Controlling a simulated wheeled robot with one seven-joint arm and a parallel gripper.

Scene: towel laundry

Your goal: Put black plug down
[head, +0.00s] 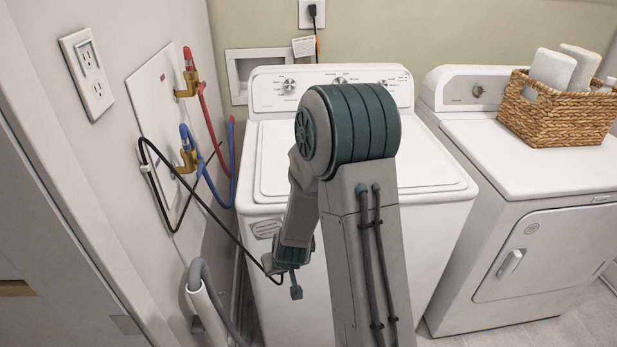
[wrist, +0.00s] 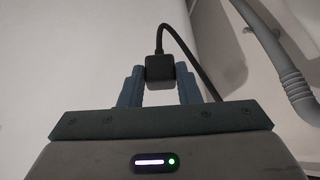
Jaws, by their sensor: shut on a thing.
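My gripper (wrist: 160,88) is shut on the black plug (wrist: 160,69), which sits between its two blue-grey fingers in the wrist view. A black cord (wrist: 190,52) rises from the plug and curves away to the right. In the head view my gripper (head: 284,279) is low in front of the left washer's front face, left of my arm. There the black cord (head: 215,215) runs from the left wall by the hose valves down to my gripper. The plug itself is hard to make out in the head view.
A white washer (head: 450,182) stands behind my arm. A dryer (head: 560,195) with a wicker basket (head: 560,110) is at the right. Red (head: 209,120) and blue (head: 203,165) hoses and a grey drain hose (head: 205,285) line the left wall. A wall outlet (head: 88,73) is at upper left.

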